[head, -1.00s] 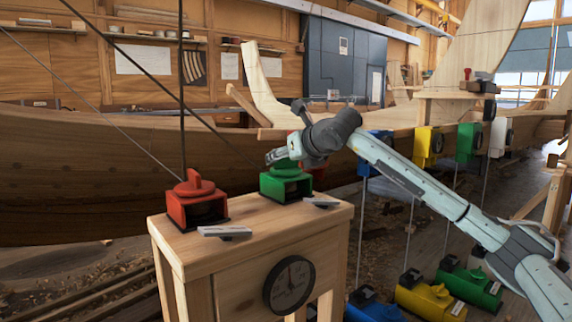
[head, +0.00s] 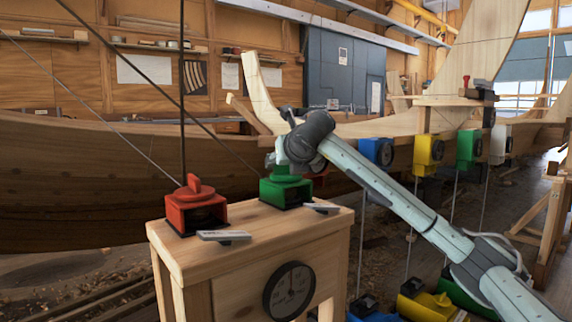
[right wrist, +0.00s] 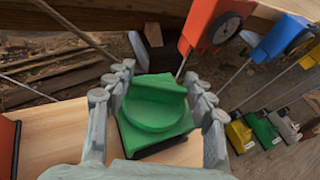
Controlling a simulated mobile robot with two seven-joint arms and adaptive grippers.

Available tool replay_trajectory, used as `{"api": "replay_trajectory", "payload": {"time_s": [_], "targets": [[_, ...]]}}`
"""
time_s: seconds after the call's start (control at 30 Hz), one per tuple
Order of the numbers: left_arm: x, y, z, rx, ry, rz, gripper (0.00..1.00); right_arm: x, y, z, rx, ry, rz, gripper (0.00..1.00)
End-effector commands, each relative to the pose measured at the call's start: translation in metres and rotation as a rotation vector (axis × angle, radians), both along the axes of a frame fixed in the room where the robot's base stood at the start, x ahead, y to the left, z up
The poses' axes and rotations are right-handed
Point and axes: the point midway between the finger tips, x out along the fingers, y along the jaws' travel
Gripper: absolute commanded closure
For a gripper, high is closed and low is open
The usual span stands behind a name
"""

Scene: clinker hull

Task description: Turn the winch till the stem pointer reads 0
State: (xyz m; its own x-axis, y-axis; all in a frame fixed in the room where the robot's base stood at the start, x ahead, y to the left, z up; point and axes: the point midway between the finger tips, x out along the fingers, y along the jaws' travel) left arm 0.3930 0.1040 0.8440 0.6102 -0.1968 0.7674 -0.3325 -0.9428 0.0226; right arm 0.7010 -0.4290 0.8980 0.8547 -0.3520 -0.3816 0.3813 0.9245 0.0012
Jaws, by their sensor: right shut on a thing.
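A green winch (head: 287,190) with a round knob stands on the wooden stand, and a red winch (head: 197,212) stands to its left. My right gripper (head: 282,170) is at the top of the green winch. In the right wrist view, the green winch's knob (right wrist: 155,103) sits between the fingers of my right gripper (right wrist: 158,95), which is shut on it. A round dial (head: 290,291) with a dark rim is on the stand's front; its pointer is roughly upright, but the figures are too small to read. My left gripper is not in view.
The wooden stand (head: 240,262) carries small grey plates (head: 223,236) in front of the winches. Thin lines run up and left from the red and green winches. Blue (head: 376,151), yellow (head: 428,149) and green blocks hang along the hull at right, with more boxes on the floor below.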

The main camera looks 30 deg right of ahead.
Motion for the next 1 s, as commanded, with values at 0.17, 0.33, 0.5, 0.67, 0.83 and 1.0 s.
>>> {"api": "replay_trajectory", "payload": {"time_s": [0.17,0.33,0.5,0.67,0.83,1.0], "targets": [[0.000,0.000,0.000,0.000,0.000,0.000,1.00,0.000,0.001,-0.002,0.000,0.004,0.002,0.26],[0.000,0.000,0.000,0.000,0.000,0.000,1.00,0.000,0.000,-0.001,-0.001,0.002,0.002,0.24],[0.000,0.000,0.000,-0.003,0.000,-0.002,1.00,-0.001,0.001,0.000,-0.001,0.001,0.002,0.24],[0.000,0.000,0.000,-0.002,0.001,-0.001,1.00,-0.015,0.006,0.007,-0.002,0.000,0.003,0.24],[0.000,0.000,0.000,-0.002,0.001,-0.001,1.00,-0.045,0.019,0.021,-0.003,-0.002,0.004,0.24],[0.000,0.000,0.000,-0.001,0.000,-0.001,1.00,-0.075,0.032,0.034,-0.002,0.000,0.004,0.24]]}}
